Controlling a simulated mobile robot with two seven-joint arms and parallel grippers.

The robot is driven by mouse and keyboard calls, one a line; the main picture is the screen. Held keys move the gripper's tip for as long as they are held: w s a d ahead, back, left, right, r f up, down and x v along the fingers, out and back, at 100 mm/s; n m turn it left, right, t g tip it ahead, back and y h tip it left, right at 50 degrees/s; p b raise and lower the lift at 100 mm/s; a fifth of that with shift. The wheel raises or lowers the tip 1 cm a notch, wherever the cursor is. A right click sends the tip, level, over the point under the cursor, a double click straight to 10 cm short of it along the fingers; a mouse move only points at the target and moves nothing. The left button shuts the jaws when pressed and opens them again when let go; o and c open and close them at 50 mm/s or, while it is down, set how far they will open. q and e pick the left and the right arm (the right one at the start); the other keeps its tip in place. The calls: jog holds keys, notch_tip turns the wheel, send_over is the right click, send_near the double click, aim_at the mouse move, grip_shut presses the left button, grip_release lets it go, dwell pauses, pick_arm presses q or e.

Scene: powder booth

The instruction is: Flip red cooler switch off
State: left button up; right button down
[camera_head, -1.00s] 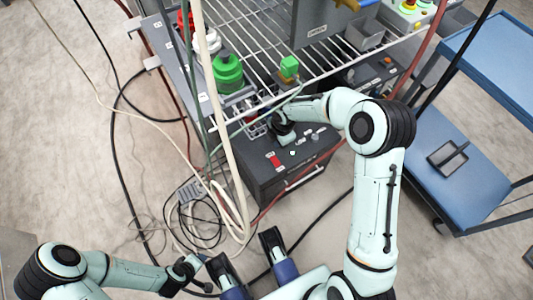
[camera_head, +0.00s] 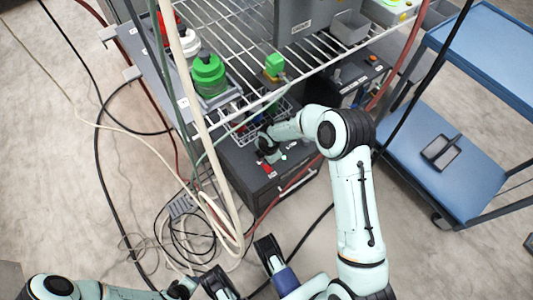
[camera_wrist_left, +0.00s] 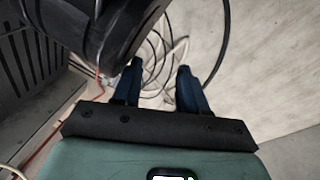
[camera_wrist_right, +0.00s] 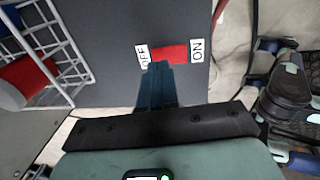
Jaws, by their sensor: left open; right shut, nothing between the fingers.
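The dark cooler box (camera_head: 250,183) stands on the floor under the wire rack. Its red rocker switch (camera_wrist_right: 174,53) lies between a white OFF label (camera_wrist_right: 143,55) on the left and a white ON label (camera_wrist_right: 197,50) on the right in the right wrist view. My right gripper (camera_wrist_right: 158,66) is shut and empty, its tips at the lower edge of the switch, near the OFF end. I cannot tell whether they touch it or which way the rocker is tilted. My left gripper (camera_wrist_left: 160,80) is open and empty, low over the floor.
A wire basket (camera_wrist_right: 45,45) with a red-ended item is beside the switch panel. The wire rack (camera_head: 225,45) above holds a green-capped container (camera_head: 208,75). Hoses and cables hang and lie around the cooler. A blue cart (camera_head: 430,165) stands right.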

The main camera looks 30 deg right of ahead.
aim_at(267, 167)
pick_arm(q)
jog(key=shift+s+a+f+g, duration=0.15)
jog(key=shift+s+f+g, duration=0.15)
jog(key=shift+s+f, duration=0.6)
pick_arm(e)
jog(key=shift+w+f, duration=0.15)
jog(key=shift+f, duration=1.1)
pick_arm(q)
jog(key=shift+r, duration=0.15)
pick_arm(e)
jog(key=shift+w+f+b, duration=0.1)
jog(key=shift+f+b, duration=0.15)
jog(key=shift+b, duration=0.15)
pick_arm(q)
jog(key=shift+s+f, duration=0.2)
jog(key=shift+r, duration=0.15)
pick_arm(e)
jog(key=shift+s, duration=0.25)
jog(key=shift+s+r+p, duration=0.15)
jog(key=shift+s+p, duration=0.45)
jog(key=shift+s, duration=0.05)
pick_arm(q)
jog(key=shift+r, duration=0.45)
pick_arm(e)
jog(key=shift+w, duration=0.1)
